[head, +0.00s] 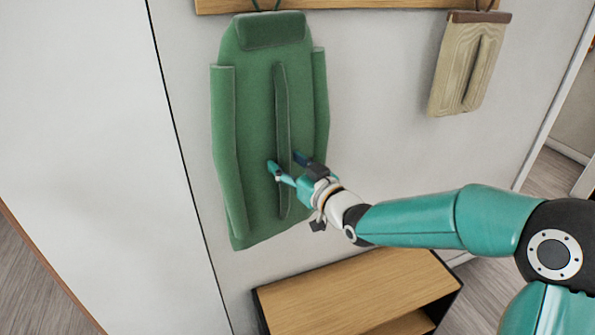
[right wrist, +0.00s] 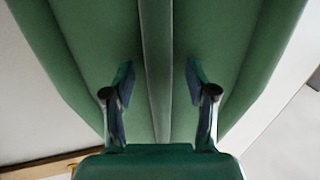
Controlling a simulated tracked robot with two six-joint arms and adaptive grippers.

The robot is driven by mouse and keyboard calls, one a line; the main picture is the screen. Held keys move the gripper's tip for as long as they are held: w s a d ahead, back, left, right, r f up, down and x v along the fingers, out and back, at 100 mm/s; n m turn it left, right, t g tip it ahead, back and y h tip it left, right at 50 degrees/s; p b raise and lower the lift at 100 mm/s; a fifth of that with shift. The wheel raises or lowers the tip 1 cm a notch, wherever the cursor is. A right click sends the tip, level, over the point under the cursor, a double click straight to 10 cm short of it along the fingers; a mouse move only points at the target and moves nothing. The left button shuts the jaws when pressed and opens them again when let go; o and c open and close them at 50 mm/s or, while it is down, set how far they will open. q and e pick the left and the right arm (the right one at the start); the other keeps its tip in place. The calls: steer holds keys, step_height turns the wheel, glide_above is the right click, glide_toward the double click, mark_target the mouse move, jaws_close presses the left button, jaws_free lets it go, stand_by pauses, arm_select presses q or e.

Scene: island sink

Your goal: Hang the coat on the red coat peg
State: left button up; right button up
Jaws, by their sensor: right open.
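The green coat (head: 248,130) hangs flat against the wall, below a wooden board (head: 350,5) at the top edge of the head view. A dark loop (head: 266,5) runs up from its collar and out of the picture. No red peg shows in either view. My right gripper (head: 286,162) is at the lower middle of the coat. In the right wrist view its open fingers (right wrist: 160,76) stand on either side of the coat's raised middle strip (right wrist: 157,60), with a gap on both sides. My left gripper is not in view.
A beige bag-like item (head: 466,65) with a brown top hangs to the right under the same board. A low wooden-topped bench (head: 360,290) stands below the coat. The wall between the two hanging items is bare.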

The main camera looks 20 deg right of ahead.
steer(key=v, duration=1.1)
steer(key=shift+s+d, duration=0.15)
steer(key=shift+s, duration=0.2)
steer(key=s+a+f+m+g+p, duration=0.1)
steer(key=a+f+g+p, duration=0.2)
steer(key=f, duration=0.8)
steer(key=s+a+f+m+g+p, duration=0.1)
steer(key=a+f+g+p, duration=0.2)
steer(key=f, duration=0.9)
steer(key=s+a+f+m+g+h, duration=0.1)
steer(key=s+a+f+m+g, duration=0.2)
steer(key=s+f+g, duration=0.7)
steer(key=s+f, duration=0.6)
steer(key=s, duration=0.4)
steer(key=shift+g, duration=0.3)
steer(key=shift+a, duration=0.1)
